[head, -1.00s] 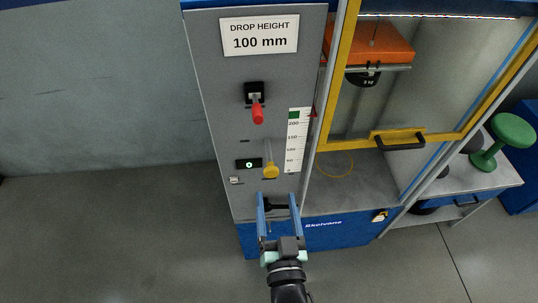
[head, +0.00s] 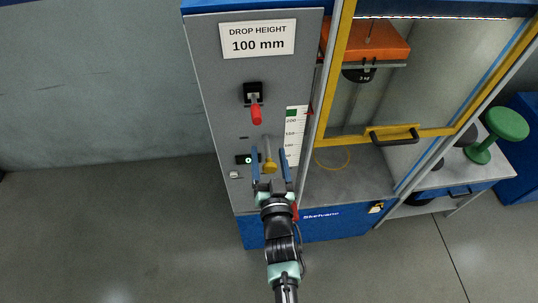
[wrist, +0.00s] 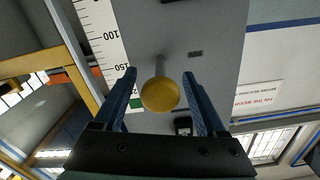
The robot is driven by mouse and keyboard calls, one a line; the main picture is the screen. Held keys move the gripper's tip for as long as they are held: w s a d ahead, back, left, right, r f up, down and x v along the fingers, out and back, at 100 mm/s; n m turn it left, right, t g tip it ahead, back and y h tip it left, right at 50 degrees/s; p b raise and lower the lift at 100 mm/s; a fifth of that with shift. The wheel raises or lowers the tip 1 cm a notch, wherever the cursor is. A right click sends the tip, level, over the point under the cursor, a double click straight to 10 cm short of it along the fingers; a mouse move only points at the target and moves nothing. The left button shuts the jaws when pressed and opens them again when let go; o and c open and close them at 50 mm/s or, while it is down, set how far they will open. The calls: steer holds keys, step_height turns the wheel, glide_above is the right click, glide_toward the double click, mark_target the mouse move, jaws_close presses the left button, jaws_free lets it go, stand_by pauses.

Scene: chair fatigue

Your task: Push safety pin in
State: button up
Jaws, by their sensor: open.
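The safety pin appears to be the yellow-knobbed pin (head: 270,164) on the lower part of the grey control panel (head: 230,90). Its grey shaft shows above the knob in the head view. My gripper (head: 269,150) is open, with its blue fingers on either side of the pin. In the wrist view the round yellow knob (wrist: 160,94) sits between the two open fingertips, with a gap on each side. Whether the fingers reach past the knob is hard to tell.
A red-handled lever (head: 256,112) is above the pin.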

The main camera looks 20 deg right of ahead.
jaws_close()
stand_by(0.3)
stand_by(1.1)
